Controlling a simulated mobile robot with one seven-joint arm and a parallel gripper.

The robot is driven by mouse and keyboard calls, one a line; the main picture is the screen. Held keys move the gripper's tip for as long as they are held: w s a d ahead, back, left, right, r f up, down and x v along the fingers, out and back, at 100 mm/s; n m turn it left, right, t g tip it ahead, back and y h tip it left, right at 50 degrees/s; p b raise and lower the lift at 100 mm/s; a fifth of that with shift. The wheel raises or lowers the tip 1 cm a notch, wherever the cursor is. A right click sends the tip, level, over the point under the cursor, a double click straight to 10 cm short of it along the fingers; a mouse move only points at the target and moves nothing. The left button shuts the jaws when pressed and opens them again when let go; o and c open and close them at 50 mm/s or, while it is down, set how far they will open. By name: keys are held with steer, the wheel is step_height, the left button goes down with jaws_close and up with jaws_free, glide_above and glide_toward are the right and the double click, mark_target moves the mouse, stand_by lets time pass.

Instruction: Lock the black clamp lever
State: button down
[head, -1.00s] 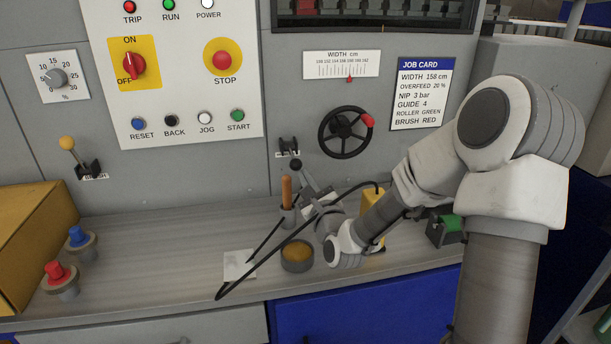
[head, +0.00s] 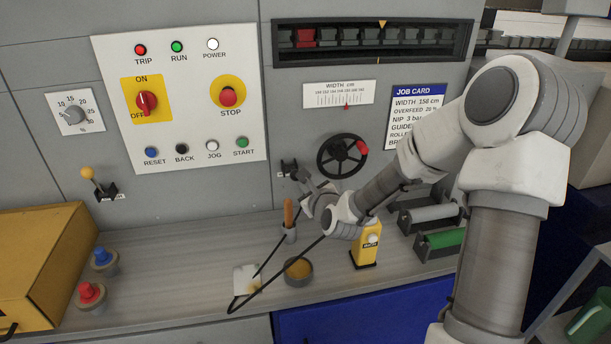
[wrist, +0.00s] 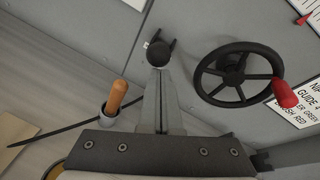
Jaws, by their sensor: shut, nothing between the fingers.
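The black clamp lever (head: 288,168) is on the grey panel, left of the handwheel. In the wrist view its round black knob (wrist: 159,53) hangs below a forked bracket, in front of my fingertips. My gripper (head: 303,180) is shut and empty, pointing at the lever; in the wrist view its closed fingers (wrist: 160,75) end just under the knob. I cannot tell whether they touch it. In the head view my gripper partly covers the knob.
The black handwheel (head: 342,156) with a red grip is close on the right. Below are a wooden-handled tool in a holder (head: 289,218), a round pot (head: 298,271), a yellow container (head: 366,247) and rollers (head: 440,240). A black cable hangs from my arm.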

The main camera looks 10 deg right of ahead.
steer(key=w+r+g+p, duration=0.4)
steer(key=w+r+p, duration=0.2)
steer(key=r+p, duration=0.2)
steer(key=shift+r+g+p, duration=0.3)
steer(key=shift+p, duration=0.4)
